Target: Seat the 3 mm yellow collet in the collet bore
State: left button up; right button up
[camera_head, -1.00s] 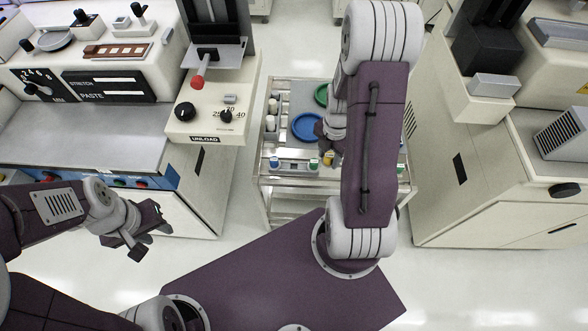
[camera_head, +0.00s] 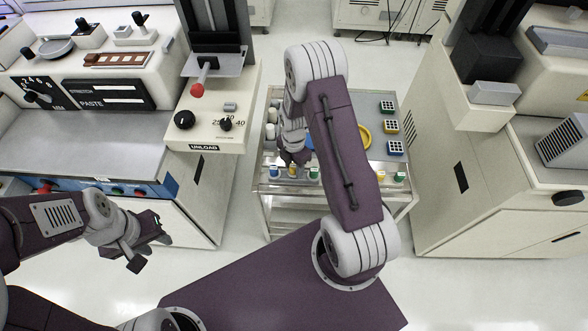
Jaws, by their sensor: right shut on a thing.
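My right gripper (camera_head: 292,159) points down over the front left part of the steel cart. It is shut on a small yellow piece, which I take for the yellow collet (camera_head: 292,171); my fingers hide part of it. The collet is at the front row of the cart, between a blue-marked piece and a green-marked piece. Whether it touches the cart top I cannot tell. I cannot make out the collet bore. My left gripper (camera_head: 150,252) is open and empty, over the floor in front of the left bench.
The cart (camera_head: 310,196) stands between the cream left machine (camera_head: 215,110) and the right machine (camera_head: 470,150). My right arm hides the cart's middle. Floor in front of the cart is clear.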

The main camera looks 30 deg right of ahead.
jog(key=shift+f, duration=0.7)
jog(key=shift+w+f, duration=0.1)
jog(key=shift+f, duration=0.15)
jog(key=shift+f, duration=0.2)
jog(key=o, duration=1.3)
jog(key=shift+o, duration=0.2)
